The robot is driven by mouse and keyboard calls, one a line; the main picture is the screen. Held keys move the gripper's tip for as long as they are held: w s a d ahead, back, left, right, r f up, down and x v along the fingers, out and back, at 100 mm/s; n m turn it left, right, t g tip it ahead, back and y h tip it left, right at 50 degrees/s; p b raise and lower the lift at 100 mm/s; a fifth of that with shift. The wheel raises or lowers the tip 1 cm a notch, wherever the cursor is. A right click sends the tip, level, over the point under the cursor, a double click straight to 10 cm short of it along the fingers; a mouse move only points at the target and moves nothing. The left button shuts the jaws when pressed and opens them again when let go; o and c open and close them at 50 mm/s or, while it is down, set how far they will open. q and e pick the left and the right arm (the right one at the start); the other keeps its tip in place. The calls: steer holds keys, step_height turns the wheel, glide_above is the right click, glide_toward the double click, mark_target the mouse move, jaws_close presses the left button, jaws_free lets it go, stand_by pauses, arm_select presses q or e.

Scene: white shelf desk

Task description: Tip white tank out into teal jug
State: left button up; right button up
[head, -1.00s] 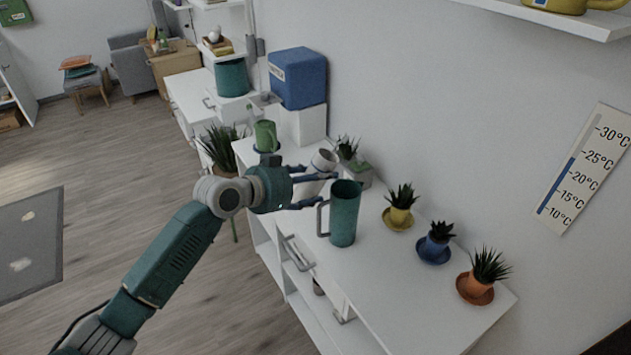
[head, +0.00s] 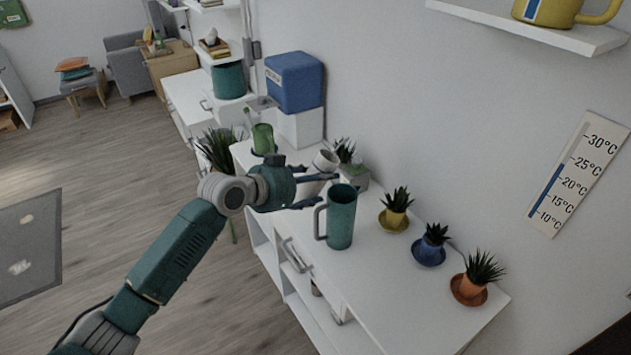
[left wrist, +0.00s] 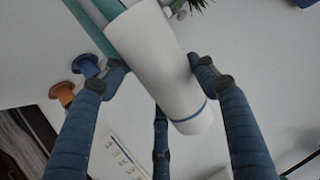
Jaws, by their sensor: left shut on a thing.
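The white tank (head: 325,161) is held between the fingers of my left gripper (head: 318,189), just left of and behind the teal jug in the head view. It leans, with its upper end toward the right; its contents cannot be seen. The teal jug (head: 342,218) stands upright on the white desk, its handle on the left. In the left wrist view the white tank (left wrist: 158,58), with a blue band near one end, lies between the blue fingers (left wrist: 160,82), and part of the teal jug (left wrist: 92,28) shows beside it. My right gripper is not in view.
Potted plants in yellow (head: 395,218), blue (head: 430,248) and orange (head: 470,288) pots stand along the wall side of the desk. A green mug (head: 263,139), a grey planter (head: 354,178) and a blue box (head: 295,82) are farther back. The desk's near end (head: 400,300) is clear.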

arm_select(q)
steer(key=shift+r, duration=0.2)
steer(key=shift+w+d+r+p, duration=0.15)
steer(key=shift+d+r+p, duration=0.4)
steer(key=shift+p, duration=0.6)
steer(key=shift+a+f+g+y+p, duration=0.3)
steer(key=shift+f+y+p, duration=0.1)
steer(key=shift+p, duration=0.2)
stand_by(0.4)
steer(key=shift+f+m+y+p, duration=0.3)
steer(key=shift+f+p, duration=0.15)
steer(key=shift+f, duration=0.1)
stand_by(0.4)
steer(key=shift+a, duration=0.1)
steer(key=shift+f+p, duration=0.15)
steer(key=shift+p, duration=0.3)
stand_by(0.6)
steer(key=shift+f+p, duration=0.1)
steer(key=shift+p, duration=0.2)
steer(key=shift+a+f+g+y, duration=0.1)
steer(key=shift+f+g+y, duration=0.05)
steer(key=shift+g+y, duration=0.15)
